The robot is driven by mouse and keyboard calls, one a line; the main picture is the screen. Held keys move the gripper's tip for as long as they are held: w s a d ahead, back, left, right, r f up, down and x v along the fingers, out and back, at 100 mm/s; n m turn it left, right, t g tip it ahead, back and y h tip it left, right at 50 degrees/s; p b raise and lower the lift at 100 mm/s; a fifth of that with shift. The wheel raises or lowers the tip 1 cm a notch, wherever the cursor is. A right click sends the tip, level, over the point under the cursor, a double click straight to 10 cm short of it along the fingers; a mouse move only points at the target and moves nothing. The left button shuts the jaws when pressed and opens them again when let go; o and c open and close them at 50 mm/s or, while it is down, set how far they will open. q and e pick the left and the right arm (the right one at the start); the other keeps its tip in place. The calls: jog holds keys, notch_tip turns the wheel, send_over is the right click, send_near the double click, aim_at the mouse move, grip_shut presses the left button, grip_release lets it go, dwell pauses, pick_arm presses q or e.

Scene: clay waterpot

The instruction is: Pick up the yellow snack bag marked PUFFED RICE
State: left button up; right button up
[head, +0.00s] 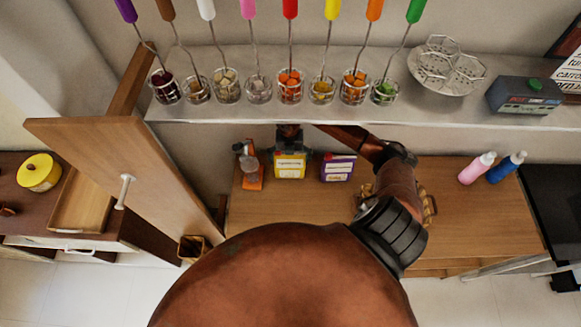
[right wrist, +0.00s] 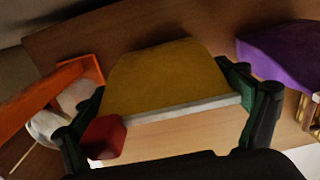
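The yellow snack bag (head: 290,166) stands upright on the wooden counter, with a pale label too small to read. My right gripper (head: 291,150) reaches down over it from above, a dark finger at each side. In the right wrist view the yellow bag (right wrist: 170,75) lies between the two spread green-and-black fingers (right wrist: 165,112). The gripper looks open, straddling the bag; whether the pads touch its sides is not clear. My left gripper is not in view.
A purple bag (head: 338,169) stands close on the right, and an orange-and-white item (head: 252,178) on the left. A shelf (head: 270,108) with several wire cups overhangs the counter. Pink (head: 476,168) and blue (head: 506,167) bottles stand at the right. An open wooden door (head: 125,175) stands left.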

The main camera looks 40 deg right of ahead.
jog(key=shift+s+f, duration=0.1)
jog(key=shift+s, duration=0.05)
jog(key=c, duration=1.2)
